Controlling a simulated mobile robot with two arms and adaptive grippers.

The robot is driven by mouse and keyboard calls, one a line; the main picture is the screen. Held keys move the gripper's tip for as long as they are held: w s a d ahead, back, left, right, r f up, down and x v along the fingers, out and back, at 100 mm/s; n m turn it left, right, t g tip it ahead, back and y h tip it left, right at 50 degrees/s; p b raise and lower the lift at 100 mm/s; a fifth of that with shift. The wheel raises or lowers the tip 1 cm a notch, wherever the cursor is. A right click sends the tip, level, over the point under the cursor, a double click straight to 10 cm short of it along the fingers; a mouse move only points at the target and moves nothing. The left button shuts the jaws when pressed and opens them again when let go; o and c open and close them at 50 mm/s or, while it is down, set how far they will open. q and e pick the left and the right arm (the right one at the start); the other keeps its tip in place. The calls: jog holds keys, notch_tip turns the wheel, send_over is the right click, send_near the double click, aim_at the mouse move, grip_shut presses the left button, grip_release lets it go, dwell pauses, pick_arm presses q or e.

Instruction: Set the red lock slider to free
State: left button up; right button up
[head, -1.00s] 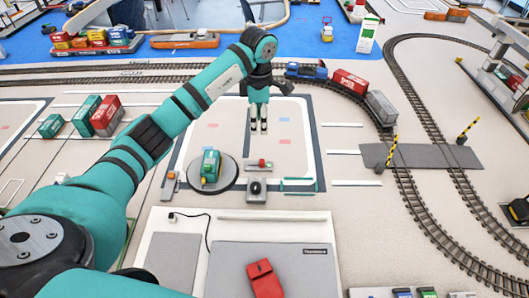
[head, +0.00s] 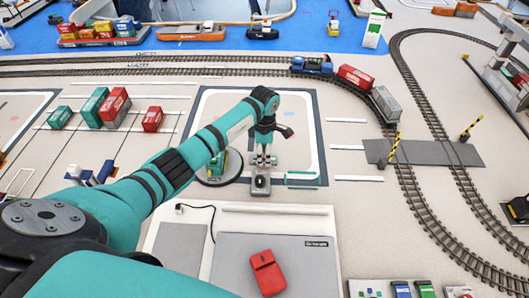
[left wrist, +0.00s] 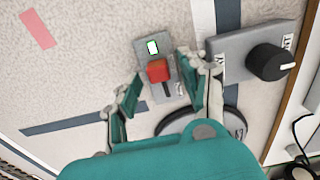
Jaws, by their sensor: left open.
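The red lock slider (left wrist: 158,70) shows in the left wrist view on a small grey plate (left wrist: 143,48). A lit white-green window (left wrist: 152,47) lies at one end of the plate, and a dark slot runs from the slider away from that window. My left gripper (left wrist: 160,72) is open, with one finger on each side of the slider; I cannot tell whether they touch it. In the head view my left gripper (head: 266,160) points down over the plate and hides most of the slider.
A black knob (left wrist: 270,62) on a grey block is close beside one finger; it also shows in the head view (head: 261,181). A round turntable (head: 215,181) with a green and yellow vehicle is to the left. Railway tracks (head: 200,66) run behind.

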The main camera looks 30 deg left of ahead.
aim_at(251, 158)
pick_arm(q)
grip_shut()
dwell(0.3)
jog(key=shift+a, duration=0.1)
jog(key=a, duration=0.1)
jog(key=s+a, duration=0.2)
jog(key=a, duration=0.1)
jog(key=shift+d, duration=0.1)
grip_release()
